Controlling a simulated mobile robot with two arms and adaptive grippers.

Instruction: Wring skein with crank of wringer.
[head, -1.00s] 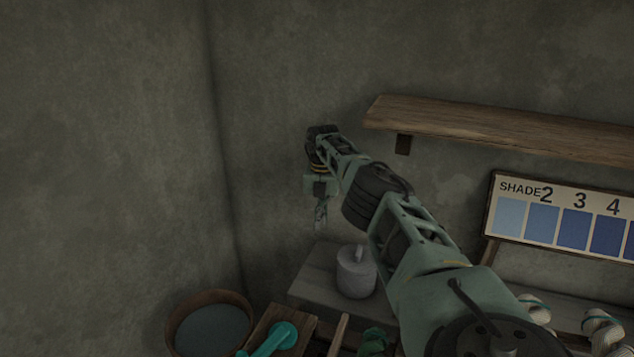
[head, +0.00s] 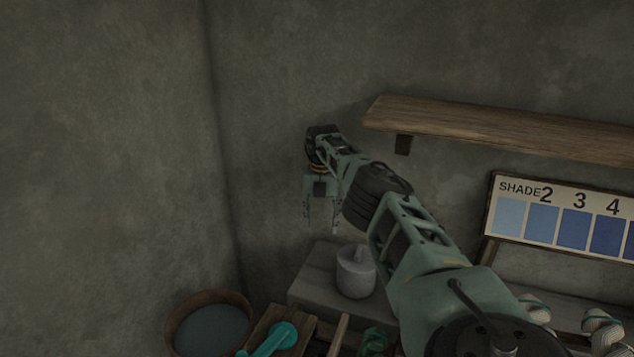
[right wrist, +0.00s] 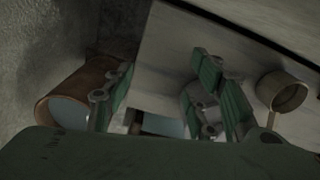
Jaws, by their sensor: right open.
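A teal crank (head: 272,341) shows at the bottom edge of the head view, lying over a wooden board (head: 268,322); its lower part is cut off. I take it for the crank of the wringer, whose frame is mostly out of view. A dark green bundle (head: 374,341) sits to its right, partly cut off; I cannot tell if it is the skein. My right gripper (head: 321,222) hangs fingers down, open and empty, well above and beyond the crank. Its green-padded fingers (right wrist: 170,85) stand apart in the right wrist view. My left gripper is out of view.
A brown tub (head: 209,298) of bluish liquid stands at the left. A grey mortar (head: 356,280) stands on a stone ledge (head: 316,287) below my gripper. A wooden shelf (head: 510,128) and a shade chart (head: 562,218) are on the wall at right.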

